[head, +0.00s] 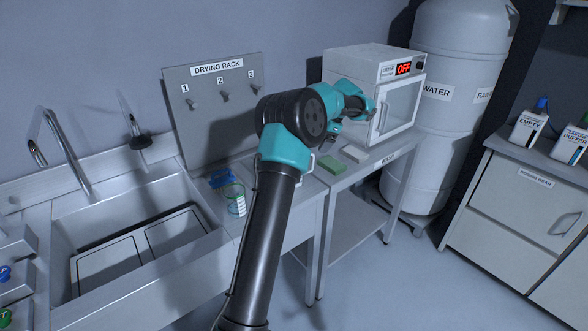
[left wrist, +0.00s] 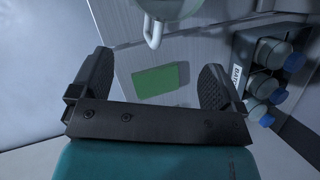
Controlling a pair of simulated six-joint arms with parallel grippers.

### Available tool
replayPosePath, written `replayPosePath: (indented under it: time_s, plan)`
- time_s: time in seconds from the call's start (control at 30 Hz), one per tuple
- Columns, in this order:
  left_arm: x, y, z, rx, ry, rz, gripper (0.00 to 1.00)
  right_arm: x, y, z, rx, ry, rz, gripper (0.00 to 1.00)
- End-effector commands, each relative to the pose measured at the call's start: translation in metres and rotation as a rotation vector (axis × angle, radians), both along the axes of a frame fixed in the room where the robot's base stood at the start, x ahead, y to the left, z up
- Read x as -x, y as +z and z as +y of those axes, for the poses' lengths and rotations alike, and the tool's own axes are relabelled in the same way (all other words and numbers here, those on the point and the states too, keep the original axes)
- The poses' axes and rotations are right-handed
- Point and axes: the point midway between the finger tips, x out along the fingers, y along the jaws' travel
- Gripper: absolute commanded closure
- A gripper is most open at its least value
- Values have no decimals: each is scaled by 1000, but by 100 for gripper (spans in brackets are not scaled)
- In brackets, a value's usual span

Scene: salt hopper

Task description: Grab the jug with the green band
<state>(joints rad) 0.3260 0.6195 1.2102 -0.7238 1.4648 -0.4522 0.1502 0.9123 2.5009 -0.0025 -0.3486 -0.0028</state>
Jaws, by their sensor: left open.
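A clear vessel (head: 235,200) with a greenish band near its rim and a white scale stands by the sink's right edge. Another pale vessel (left wrist: 168,8) with a white handle is cut off at the top of the left wrist view; no band can be made out on it. A white handle (head: 312,160) also shows beside my arm in the head view, the rest hidden behind the arm. My left gripper (head: 336,130) is over the right-hand bench; its open, empty fingers (left wrist: 157,68) show in the left wrist view. My right gripper is out of view.
Blue-capped bottles in a dark rack (left wrist: 238,70) stand at right in the wrist view. A drying rack (head: 225,115) stands behind.

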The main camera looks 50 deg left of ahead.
Motion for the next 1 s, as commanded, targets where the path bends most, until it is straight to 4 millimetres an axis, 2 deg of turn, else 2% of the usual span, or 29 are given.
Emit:
replayPosePath:
  time_s: [0.1,0.2,0.67,1.0]
  plan:
    - [6,-16,5,0,0,2,6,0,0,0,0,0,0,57]
    - [8,-23,8,1,0,0,6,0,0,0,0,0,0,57]
    - [11,-29,9,0,1,2,6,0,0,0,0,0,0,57]
    - [27,-66,20,1,1,1,6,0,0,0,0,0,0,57]
